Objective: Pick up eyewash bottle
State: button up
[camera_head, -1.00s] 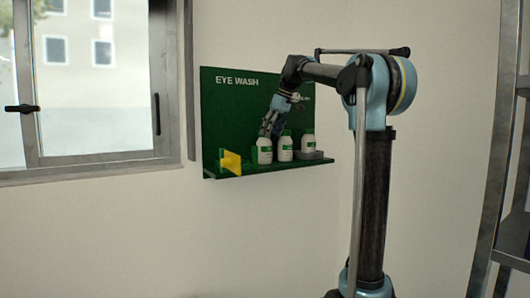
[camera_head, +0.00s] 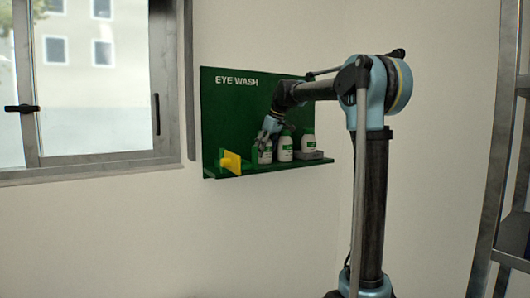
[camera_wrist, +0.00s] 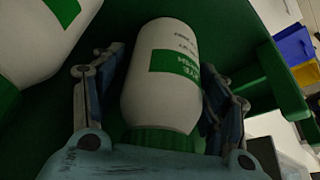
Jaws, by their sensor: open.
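Several white eyewash bottles with green caps and green labels stand in a row on the green eye wash shelf (camera_head: 250,172). The leftmost bottle (camera_head: 265,153) is partly covered by my gripper (camera_head: 266,142), which reaches down at it from above. In the wrist view a white bottle (camera_wrist: 163,75), its green cap toward the palm, lies between the two spread fingers of my gripper (camera_wrist: 160,90). The fingers are open on either side of it; whether either touches it I cannot tell. The middle bottle (camera_head: 285,148) and right bottle (camera_head: 308,143) stand to the right.
A yellow plate (camera_head: 231,162) stands at the shelf's left end. A grey tray (camera_head: 311,155) is by the right bottle. A neighbouring bottle (camera_wrist: 35,35) is close at upper left in the wrist view. A window is left, a metal rack (camera_head: 500,200) right.

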aim_at(265, 133)
jog(key=c, duration=1)
jog(key=shift+c, duration=0.2)
jog(key=shift+s+d+r, duration=0.15)
jog(key=shift+r, duration=0.35)
jog(key=r, duration=0.6)
jog(key=shift+s+d+r, duration=0.1)
jog(key=shift+s, duration=0.1)
jog(key=s+d, duration=1)
jog(key=s, duration=0.5)
jog(key=shift+s+d, duration=0.35)
jog(key=shift+s, duration=0.05)
